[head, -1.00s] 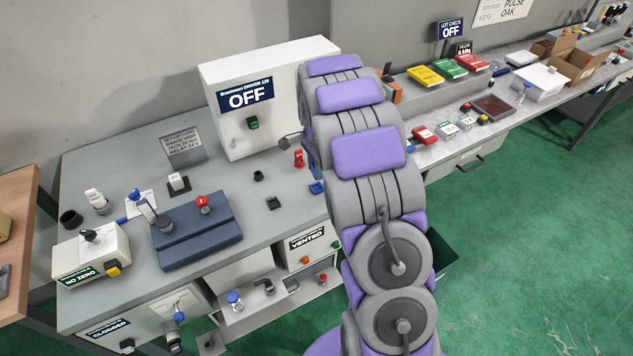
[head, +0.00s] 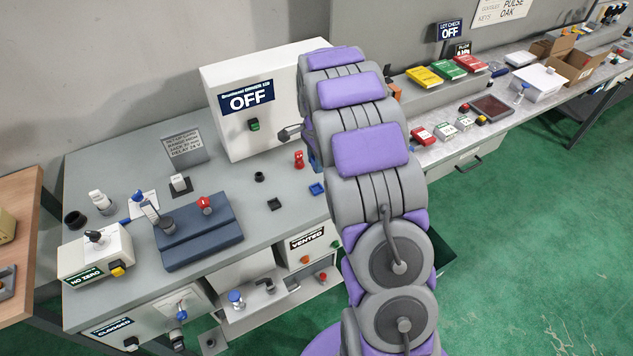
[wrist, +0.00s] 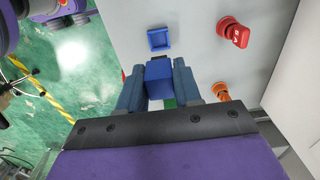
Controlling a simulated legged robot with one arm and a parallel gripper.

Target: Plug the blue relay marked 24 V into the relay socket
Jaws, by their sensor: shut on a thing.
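My gripper (wrist: 159,78) is shut on a blue block-shaped relay (wrist: 159,76), with one blue finger at each side in the wrist view. No 24 V marking can be read on it. A blue square holder (wrist: 160,39) lies on the grey bench just past the relay in that view; the holder (head: 317,189) also shows in the head view and looks empty. The gripper is mostly hidden behind my arm in the head view. A small black square piece (head: 274,204) on the bench may be the relay socket; I cannot tell for certain.
A red fuse-like piece (wrist: 234,32) and an orange piece (wrist: 221,90) stand close to the gripper. A white cabinet marked OFF (head: 250,100) stands behind. A dark blue block with a red knob (head: 200,235) is at the left. A black ring (head: 259,176) stands between.

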